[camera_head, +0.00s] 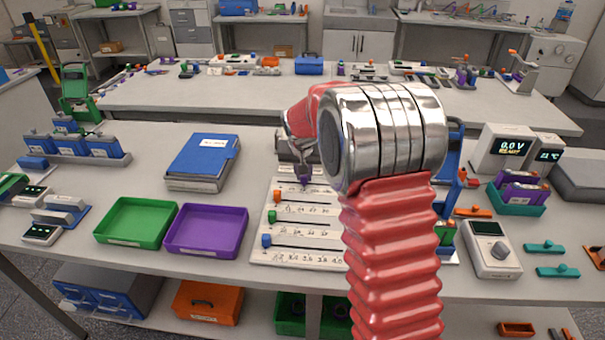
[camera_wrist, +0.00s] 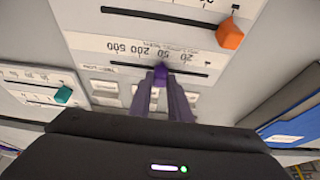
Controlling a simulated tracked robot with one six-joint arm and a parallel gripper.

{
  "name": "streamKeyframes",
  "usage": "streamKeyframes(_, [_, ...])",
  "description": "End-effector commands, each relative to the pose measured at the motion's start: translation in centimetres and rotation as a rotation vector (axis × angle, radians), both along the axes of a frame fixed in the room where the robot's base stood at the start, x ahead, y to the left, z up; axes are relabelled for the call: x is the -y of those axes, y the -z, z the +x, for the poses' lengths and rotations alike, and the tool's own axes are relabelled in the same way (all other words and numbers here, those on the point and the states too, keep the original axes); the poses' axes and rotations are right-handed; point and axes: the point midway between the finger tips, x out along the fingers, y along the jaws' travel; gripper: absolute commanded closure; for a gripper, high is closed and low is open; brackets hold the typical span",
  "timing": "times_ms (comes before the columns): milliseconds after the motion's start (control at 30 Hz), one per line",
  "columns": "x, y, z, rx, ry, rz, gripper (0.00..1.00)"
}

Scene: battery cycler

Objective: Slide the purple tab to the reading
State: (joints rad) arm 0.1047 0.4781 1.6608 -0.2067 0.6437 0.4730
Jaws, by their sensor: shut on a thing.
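The purple tab (camera_wrist: 160,75) sits in a dark straight slot on a pale slider panel (camera_head: 288,254). In the wrist view, my gripper (camera_wrist: 161,82) is shut on the purple tab, its two fingers pressed together around it. Printed numbers 500, 200, 50 and 20 run along the scale (camera_wrist: 132,48) beside the slot, and the tab stands near the 50. In the head view, the purple tab (camera_head: 304,180) is at the top row of the panel, under my gripper. My arm hides the panel's right part.
Other slots hold an orange tab (camera_wrist: 230,34), which is close to my gripper, and a teal tab (camera_wrist: 63,95). A blue tab (camera_head: 266,241) is lowest on the panel. A purple tray (camera_head: 207,252), green tray (camera_head: 127,242) and blue binder (camera_head: 203,152) lie left. A meter (camera_head: 492,258) stands right.

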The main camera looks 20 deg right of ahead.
Motion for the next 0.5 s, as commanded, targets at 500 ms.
streamKeyframes(500, [-0.04,-0.06,0.21,0.005,-0.003,-0.001,0.64])
